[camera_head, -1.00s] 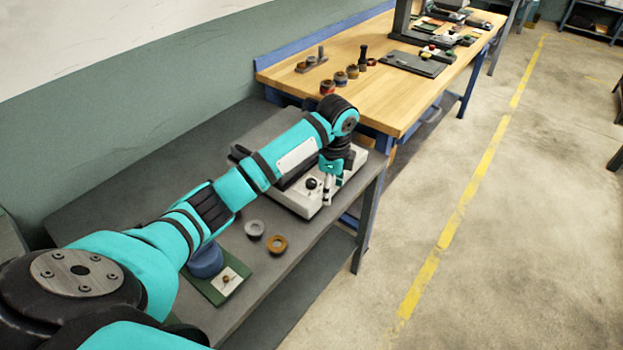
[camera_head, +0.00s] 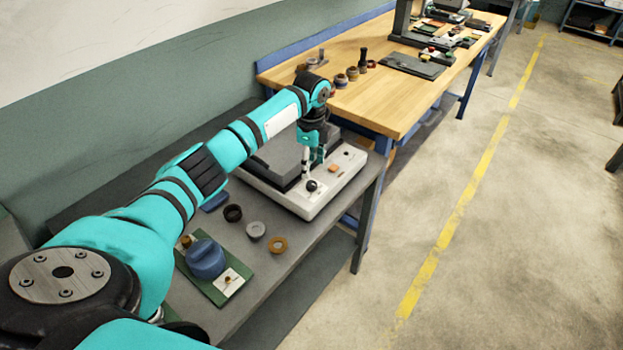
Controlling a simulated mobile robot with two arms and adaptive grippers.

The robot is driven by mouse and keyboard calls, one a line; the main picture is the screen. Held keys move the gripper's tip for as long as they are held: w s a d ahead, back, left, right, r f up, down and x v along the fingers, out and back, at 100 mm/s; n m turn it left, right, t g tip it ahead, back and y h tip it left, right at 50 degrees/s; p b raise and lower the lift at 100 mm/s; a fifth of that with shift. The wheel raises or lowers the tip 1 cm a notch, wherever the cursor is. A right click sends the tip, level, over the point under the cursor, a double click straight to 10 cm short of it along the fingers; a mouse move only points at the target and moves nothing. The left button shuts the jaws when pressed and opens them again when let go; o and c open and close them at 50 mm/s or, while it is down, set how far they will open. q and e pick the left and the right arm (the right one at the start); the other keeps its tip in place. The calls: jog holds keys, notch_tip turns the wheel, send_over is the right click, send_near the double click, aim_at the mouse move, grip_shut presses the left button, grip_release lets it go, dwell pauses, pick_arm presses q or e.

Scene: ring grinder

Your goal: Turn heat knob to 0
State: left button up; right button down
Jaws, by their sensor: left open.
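A machine with a white base (camera_head: 290,199) and a dark grey upper part stands on the grey table. A round black knob (camera_head: 311,186) sits on its front panel; I cannot read any scale or label on it, so its setting is unclear. My left gripper (camera_head: 312,174) points down over the panel, open and empty, with its fingertips just above and behind the black knob. I cannot tell whether they touch it. My right gripper is not in view.
An orange switch (camera_head: 333,168) sits on the panel right of the knob. Several rings, including a brass one (camera_head: 277,245), lie in front of the machine. A blue round object (camera_head: 205,259) stands on a green board (camera_head: 217,296). A wooden workbench (camera_head: 400,95) stands behind.

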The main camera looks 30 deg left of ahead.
aim_at(312, 184)
pick_arm(q)
notch_tip(312, 184, down, 7)
jog(key=shift+f, duration=0.1)
dwell(0.3)
grip_shut()
jog(key=shift+p, duration=0.3)
